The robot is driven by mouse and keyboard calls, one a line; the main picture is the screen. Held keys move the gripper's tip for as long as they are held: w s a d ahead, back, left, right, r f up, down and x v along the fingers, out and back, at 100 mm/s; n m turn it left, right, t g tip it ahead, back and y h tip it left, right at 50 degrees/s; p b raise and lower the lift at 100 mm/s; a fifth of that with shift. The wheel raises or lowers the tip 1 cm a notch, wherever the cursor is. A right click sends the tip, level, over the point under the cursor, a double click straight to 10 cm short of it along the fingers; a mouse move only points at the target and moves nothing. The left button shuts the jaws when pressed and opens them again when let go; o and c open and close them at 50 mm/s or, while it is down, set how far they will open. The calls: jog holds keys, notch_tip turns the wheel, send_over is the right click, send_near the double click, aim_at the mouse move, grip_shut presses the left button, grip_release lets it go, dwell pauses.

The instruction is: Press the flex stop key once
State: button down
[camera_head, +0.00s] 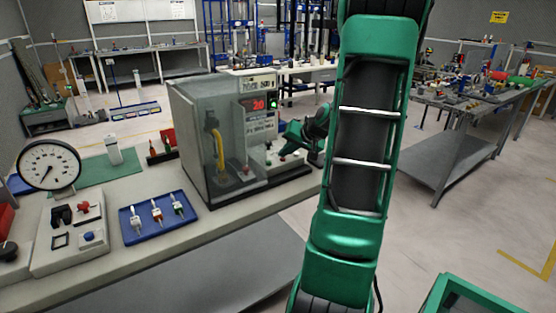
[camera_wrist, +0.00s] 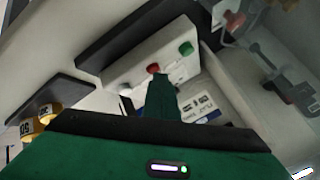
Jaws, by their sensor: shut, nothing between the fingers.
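The flex tester (camera_head: 225,140) is a clear-walled box on the bench with a lit red display (camera_head: 258,104). Its low white key panel shows in the wrist view (camera_wrist: 134,75) with a red key (camera_wrist: 153,68), a green key (camera_wrist: 186,48) and a pale key (camera_wrist: 125,88). I cannot read which one is labelled stop; the red one looks like it. My gripper (camera_wrist: 163,80) is shut and empty, its tip just in front of the red key. I cannot tell whether they touch. In the head view my gripper (camera_head: 293,134) is at the tester's right side, over the panel.
A blue tray (camera_head: 137,232) with several small parts, a dial gauge (camera_head: 48,164) and a white control block (camera_head: 70,255) lie left of the tester. In the wrist view, the tester's clamp fixture (camera_wrist: 270,75) is at right. A metal table (camera_head: 455,150) stands at right.

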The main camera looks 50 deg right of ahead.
jog(key=shift+r, duration=0.95)
notch_tip(320, 180, up, 5)
jog(key=shift+r, duration=0.1)
dwell(0.5)
dwell(0.5)
jog(key=shift+s, duration=0.15)
